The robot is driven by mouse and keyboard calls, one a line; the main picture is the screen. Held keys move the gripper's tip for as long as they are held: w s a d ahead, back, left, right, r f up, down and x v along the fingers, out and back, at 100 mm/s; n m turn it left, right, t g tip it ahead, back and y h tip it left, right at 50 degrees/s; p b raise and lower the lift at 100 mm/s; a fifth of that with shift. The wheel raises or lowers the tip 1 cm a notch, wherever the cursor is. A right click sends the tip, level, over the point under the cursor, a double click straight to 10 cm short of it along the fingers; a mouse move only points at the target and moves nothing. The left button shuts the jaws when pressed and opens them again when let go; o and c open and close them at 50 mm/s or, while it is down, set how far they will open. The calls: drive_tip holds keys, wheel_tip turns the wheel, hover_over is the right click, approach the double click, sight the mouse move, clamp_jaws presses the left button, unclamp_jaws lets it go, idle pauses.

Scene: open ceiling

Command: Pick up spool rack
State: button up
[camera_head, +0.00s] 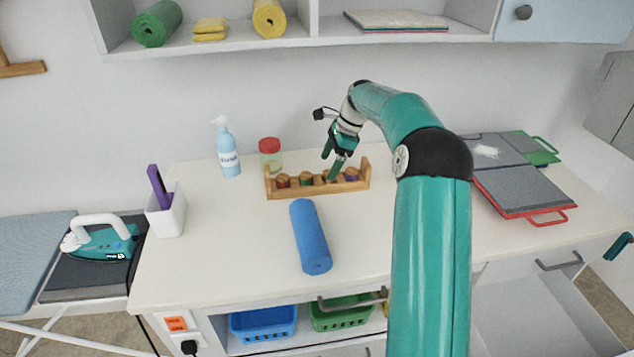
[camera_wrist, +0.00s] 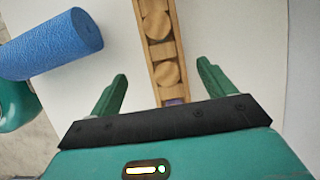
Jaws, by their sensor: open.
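The spool rack (camera_head: 318,188) is a long wooden holder with raised ends and several coloured spools in it. It stands on the white counter behind the blue roll. My gripper (camera_head: 335,165) is over the rack's right half, pointing down. In the wrist view the rack (camera_wrist: 158,45) runs up the picture between the two green fingers of my gripper (camera_wrist: 162,85). The fingers are open, one on each side of the rack, with gaps to it. The rack's near end is hidden behind the gripper's body. I cannot tell how far the fingertips are above the counter.
A blue roll (camera_head: 310,237) lies in front of the rack. A red-lidded jar (camera_head: 270,152) stands close behind its left end. Grey boards (camera_head: 522,190) lie right. A shelf (camera_head: 330,30) hangs above.

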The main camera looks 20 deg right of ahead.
sight(319, 179)
drive_tip(key=shift+w+x, duration=0.2)
drive_tip(key=shift+x, duration=0.75)
drive_tip(key=shift+s+a+f, duration=0.15)
drive_tip(key=shift+a+f, duration=0.05)
drive_tip(key=shift+f, duration=0.2)
drive_tip(key=x, duration=0.4)
drive_tip(key=shift+w+a+f, duration=0.15)
drive_tip(key=shift+w+f, duration=0.2)
drive_tip(key=shift+s, duration=0.1)
drive_tip(key=shift+r, duration=0.1)
drive_tip(key=c, duration=1.2)
drive_tip(key=shift+c, duration=0.2)
drive_tip(key=shift+r, duration=0.1)
